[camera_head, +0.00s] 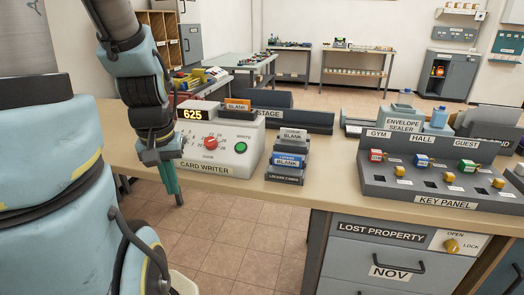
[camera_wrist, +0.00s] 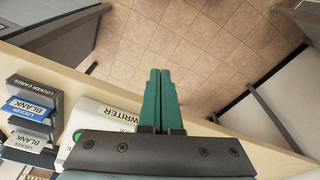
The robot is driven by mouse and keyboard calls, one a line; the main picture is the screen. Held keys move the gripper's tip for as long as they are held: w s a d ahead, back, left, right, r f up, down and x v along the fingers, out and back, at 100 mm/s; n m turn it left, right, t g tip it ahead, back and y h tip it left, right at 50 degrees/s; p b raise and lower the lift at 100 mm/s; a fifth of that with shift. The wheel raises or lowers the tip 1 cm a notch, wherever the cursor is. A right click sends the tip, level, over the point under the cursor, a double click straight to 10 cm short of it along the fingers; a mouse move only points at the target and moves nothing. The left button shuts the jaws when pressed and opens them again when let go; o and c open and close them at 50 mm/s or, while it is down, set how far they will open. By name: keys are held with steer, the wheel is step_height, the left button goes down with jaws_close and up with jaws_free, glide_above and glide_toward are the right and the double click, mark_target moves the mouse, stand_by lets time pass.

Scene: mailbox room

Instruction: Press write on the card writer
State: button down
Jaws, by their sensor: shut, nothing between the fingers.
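My gripper (camera_head: 179,203) hangs in front of the counter's edge, at the writer's left front, pointing down. Its teal fingers (camera_wrist: 160,73) are together with nothing between them. In the wrist view the writer (camera_wrist: 108,112) is partly hidden behind the gripper mount, and the green button (camera_wrist: 77,135) shows at its edge.
A locker-card holder (camera_head: 284,176) with blank cards stands right of the writer. The key panel (camera_head: 440,185) is further right, with the envelope sealer (camera_head: 402,122) behind it. A dark stage rack (camera_head: 300,120) is behind the writer. Open tiled floor lies below the fingers.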

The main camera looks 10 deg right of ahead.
steer(key=shift+d, duration=0.15)
steer(key=w+d+r+m+t+y, duration=0.3)
steer(key=w+d+r+m, duration=0.1)
steer(key=d, duration=0.4)
steer(key=w+d+r+m+t+y, duration=0.3)
steer(key=w+d+r+m, duration=0.1)
steer(key=w+d, duration=0.3)
steer(key=shift+d+r, duration=0.35)
steer(key=shift+f, duration=0.1)
steer(key=b, duration=0.4)
glide_above(241, 147)
steer(key=s, duration=0.3)
steer(key=f, duration=0.5)
steer(key=shift+s+a+f, duration=0.1)
steer(key=shift+a+f, duration=0.25)
steer(key=shift+w+d+f, duration=0.3)
steer(key=shift+w+f, duration=0.25)
steer(key=shift+f, duration=0.2)
steer(key=shift+f+b, duration=0.1)
steer(key=shift+b, duration=0.3)
